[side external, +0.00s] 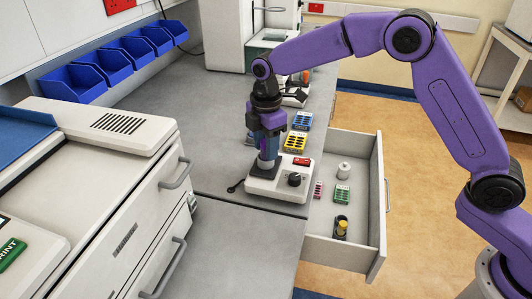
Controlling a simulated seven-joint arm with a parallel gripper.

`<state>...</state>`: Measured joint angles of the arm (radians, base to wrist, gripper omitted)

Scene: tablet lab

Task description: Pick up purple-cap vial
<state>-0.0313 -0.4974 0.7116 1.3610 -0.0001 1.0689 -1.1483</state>
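I cannot make out a purple-cap vial for certain in the side external view. My gripper (267,158) points down at the bench, just above or at the dark square plate of a small white device (268,189). Its fingers are small and partly hidden by its own dark and purple body, so I cannot tell whether it is open or shut, or whether a vial is between them. A yellow rack (295,141) with dark holes stands right behind the device.
An open drawer (374,215) to the right holds a white bottle (343,171), a green rack (342,193), a small pink item (318,189) and a yellow-capped vial (342,229). A white cabinet (110,215) stands at left. The grey bench (160,85) is clear toward the back left.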

